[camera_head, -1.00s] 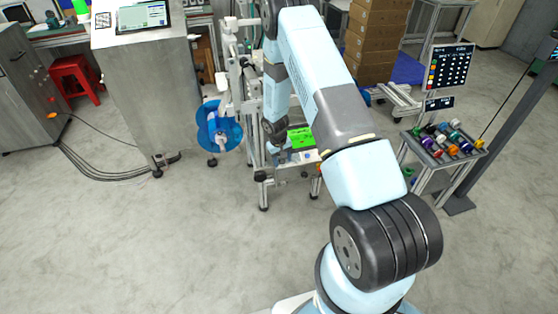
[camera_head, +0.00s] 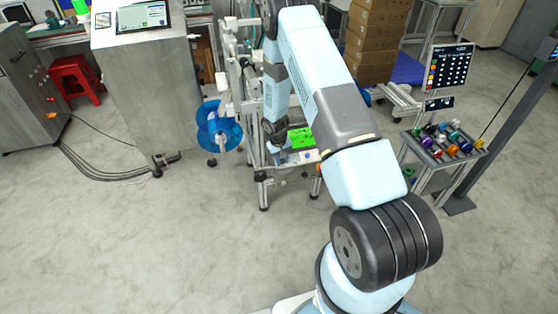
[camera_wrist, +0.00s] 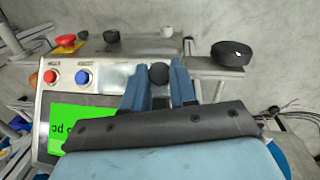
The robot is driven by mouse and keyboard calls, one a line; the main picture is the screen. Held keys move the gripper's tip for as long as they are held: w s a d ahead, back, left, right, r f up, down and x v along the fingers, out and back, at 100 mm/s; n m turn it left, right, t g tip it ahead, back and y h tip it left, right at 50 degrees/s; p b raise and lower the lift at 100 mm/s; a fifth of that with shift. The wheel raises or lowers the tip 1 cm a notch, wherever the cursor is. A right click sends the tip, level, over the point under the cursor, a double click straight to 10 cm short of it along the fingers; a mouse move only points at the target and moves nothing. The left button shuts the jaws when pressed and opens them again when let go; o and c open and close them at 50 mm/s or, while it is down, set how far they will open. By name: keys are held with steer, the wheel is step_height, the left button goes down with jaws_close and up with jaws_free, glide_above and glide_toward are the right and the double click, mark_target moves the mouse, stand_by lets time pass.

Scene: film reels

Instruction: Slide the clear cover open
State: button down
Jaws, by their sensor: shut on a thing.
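My gripper (camera_wrist: 158,66) shows in the wrist view with its two blue fingers on either side of a round black knob (camera_wrist: 158,74). The fingers are closed on the knob, at the edge of a grey metal panel. The clear cover itself is hard to make out, and I cannot tell its outline or how far open it is. In the head view my gripper (camera_head: 278,148) is down at the machine frame (camera_head: 262,178), small and partly hidden by my wrist.
The panel carries a red mushroom button (camera_wrist: 66,41), red and blue push buttons (camera_wrist: 84,77) and a green screen (camera_wrist: 66,126). A black round knob (camera_wrist: 232,52) stands at right. A blue reel (camera_head: 218,126) hangs left of the machine. A rack of colored spools (camera_head: 446,140) stands right.

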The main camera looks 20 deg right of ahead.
steer(key=shift+w+r, duration=1.35)
steer(key=shift+w, duration=0.05)
steer(key=c, duration=0.9)
jaws_free()
steer(key=shift+r, duration=0.1)
steer(key=r, duration=0.4)
steer(key=a+r, duration=0.1)
steer(key=r, duration=0.4)
steer(key=a+r, duration=0.1)
steer(key=r, duration=0.3)
steer(key=shift+s+r, duration=0.15)
